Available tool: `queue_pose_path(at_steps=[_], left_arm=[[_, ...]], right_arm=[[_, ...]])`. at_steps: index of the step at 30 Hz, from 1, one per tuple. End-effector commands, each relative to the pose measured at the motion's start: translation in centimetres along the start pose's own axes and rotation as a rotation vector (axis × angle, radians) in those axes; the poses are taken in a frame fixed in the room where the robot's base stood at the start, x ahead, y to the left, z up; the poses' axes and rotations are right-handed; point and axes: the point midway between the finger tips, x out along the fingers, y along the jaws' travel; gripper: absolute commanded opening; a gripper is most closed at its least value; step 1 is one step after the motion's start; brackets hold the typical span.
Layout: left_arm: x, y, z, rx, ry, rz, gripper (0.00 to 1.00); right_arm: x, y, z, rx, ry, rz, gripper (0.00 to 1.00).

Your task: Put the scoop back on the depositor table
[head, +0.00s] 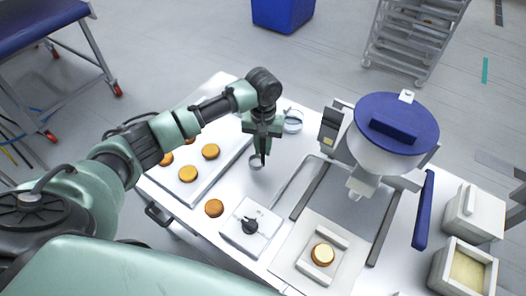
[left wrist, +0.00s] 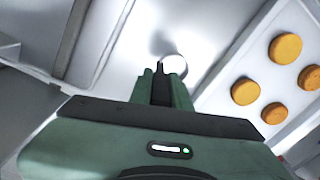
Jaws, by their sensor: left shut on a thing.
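My left gripper (head: 261,146) is over the depositor table (head: 272,184), pointing down and shut on the scoop (head: 256,164). The scoop's small round bowl shows just below the fingertips, close above the table or touching it; I cannot tell which. In the left wrist view the scoop (left wrist: 175,63) is a pale round shape beyond the shut fingers (left wrist: 163,85); its handle is mostly hidden by them. The depositor (head: 397,125), with a blue-rimmed white hopper, stands on the table to the right. My right gripper is not in view.
A white tray with several golden rounds (head: 211,151) lies left of the gripper. A clear round container (head: 293,121) stands behind it. A lone round (head: 214,208) and a white box with a black knob (head: 250,225) are in front. A filled round (head: 322,254) sits under the depositor's front.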

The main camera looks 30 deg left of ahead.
Motion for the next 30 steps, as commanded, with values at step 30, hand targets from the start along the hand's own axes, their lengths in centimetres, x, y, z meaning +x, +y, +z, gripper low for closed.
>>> queue_pose_path(at_steps=[30], left_arm=[[3.2,0.0,0.0,0.0,0.0,0.0,0.4]], right_arm=[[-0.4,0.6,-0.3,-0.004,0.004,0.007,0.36]])
